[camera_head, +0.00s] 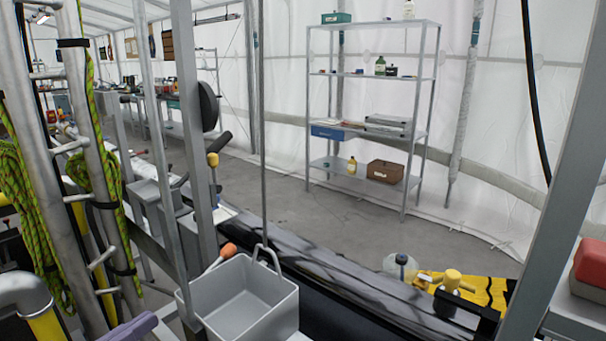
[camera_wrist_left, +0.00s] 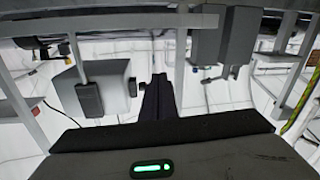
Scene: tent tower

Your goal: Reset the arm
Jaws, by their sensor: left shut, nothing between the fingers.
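My left gripper (camera_wrist_left: 157,88) shows in the left wrist view, its dark fingers together at the middle with nothing between them. Beyond and beside the fingers are grey metal posts and a grey box (camera_wrist_left: 112,84) to the left, apart from the fingers as far as I can tell. I cannot make out the left gripper clearly in the head view. My right gripper is in neither view.
A grey bin (camera_head: 240,305) hangs at the front, near upright metal posts (camera_head: 193,120). Green-yellow rope (camera_head: 100,150) hangs at left. A metal shelf (camera_head: 370,75) stands behind. Floor (camera_head: 300,215) before it is clear. A yellow case (camera_head: 490,290) lies front right.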

